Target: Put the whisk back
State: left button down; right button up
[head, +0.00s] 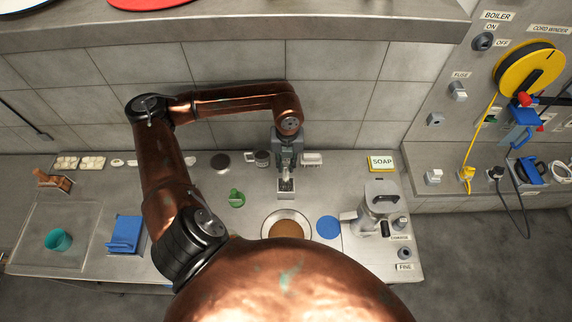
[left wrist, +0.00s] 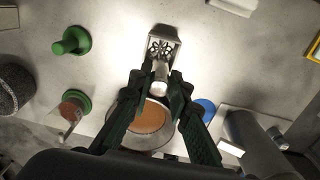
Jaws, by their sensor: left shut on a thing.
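My left gripper (head: 286,166) hangs over the back middle of the steel counter. It is shut on the handle of the whisk (head: 285,184). In the left wrist view, the gripper (left wrist: 161,78) holds the light handle, and the whisk's dark looped head (left wrist: 163,48) shows beyond the fingertips. A small square metal holder (head: 286,196) is below the whisk; it also shows in the left wrist view (left wrist: 150,58). The whisk head overlaps the holder's opening, but I cannot tell how deep it sits. My right gripper is not in view.
A pot of orange soup (head: 287,229) stands in front of the holder, with a blue disc (head: 328,228) to its right. A green object (head: 236,198) is at left. A metal appliance (head: 379,208) and SOAP block (head: 381,162) are at right. The tiled wall is close behind.

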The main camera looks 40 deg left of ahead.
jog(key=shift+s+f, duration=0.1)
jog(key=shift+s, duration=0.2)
pick_arm(q)
jog(key=shift+f, duration=0.25)
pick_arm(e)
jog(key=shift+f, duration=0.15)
pick_arm(q)
jog(key=c, duration=1.7)
grip_release()
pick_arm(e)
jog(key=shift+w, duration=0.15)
pick_arm(q)
jog(key=shift+r, duration=0.2)
notch_tip(320, 180, up, 12)
jog(key=shift+w+f, duration=0.1)
jog(key=shift+f, duration=0.1)
